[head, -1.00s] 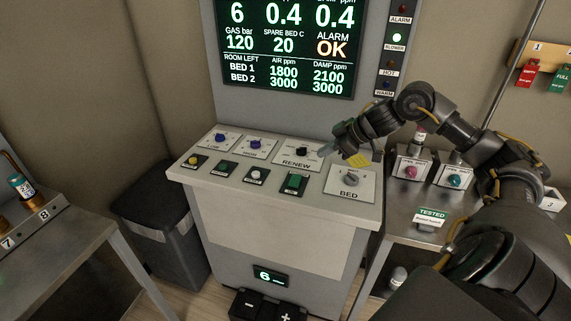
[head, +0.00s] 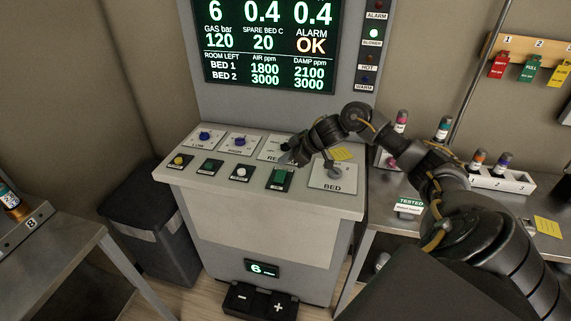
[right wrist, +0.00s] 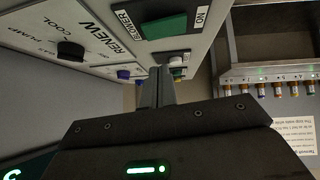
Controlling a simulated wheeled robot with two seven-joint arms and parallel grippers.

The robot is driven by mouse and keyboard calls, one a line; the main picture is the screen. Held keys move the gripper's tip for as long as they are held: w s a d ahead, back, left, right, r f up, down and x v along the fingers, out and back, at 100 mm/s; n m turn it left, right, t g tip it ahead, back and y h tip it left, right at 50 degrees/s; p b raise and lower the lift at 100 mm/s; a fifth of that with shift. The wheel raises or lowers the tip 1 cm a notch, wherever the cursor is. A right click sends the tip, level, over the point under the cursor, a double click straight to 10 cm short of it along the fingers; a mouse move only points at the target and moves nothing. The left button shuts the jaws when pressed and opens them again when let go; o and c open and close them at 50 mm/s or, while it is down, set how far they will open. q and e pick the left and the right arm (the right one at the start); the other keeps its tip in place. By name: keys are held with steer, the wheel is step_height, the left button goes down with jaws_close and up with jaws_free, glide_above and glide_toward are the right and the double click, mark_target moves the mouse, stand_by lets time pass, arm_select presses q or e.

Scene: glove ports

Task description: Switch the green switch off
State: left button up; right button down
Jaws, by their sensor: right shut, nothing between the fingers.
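The green switch (head: 280,177) is a green rocker on the front row of the sloped console panel, left of the BED knob. In the right wrist view the green rocker (right wrist: 165,27) shows large, with the words BLOWER and ON at its two ends. My right gripper (head: 285,158) is over the panel just behind the green switch in the head view, partly covering the RENEW plate. In the right wrist view its fingers (right wrist: 157,90) are together with nothing between them, and a gap shows between them and the rocker. My left gripper is in neither view.
The RENEW knob (right wrist: 70,51) and BED knob (head: 334,172) are close by. A white button (head: 241,172) and another green control (head: 209,166) sit left of the switch. The BLOWER lamp (head: 374,33) glows green. A side table stands right, a dark bin (head: 150,228) left.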

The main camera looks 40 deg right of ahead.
mark_target(279, 172)
steer(key=f, duration=0.3)
steer(key=shift+w+d+f+p, duration=0.1)
steer(key=shift+d+f+p, duration=0.1)
steer(key=shift+f+p, duration=0.2)
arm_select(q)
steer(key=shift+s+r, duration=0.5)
arm_select(e)
steer(key=shift+w+f, duration=0.1)
steer(key=shift+f, duration=0.05)
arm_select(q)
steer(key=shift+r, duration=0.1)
arm_select(e)
steer(key=shift+f, duration=0.25)
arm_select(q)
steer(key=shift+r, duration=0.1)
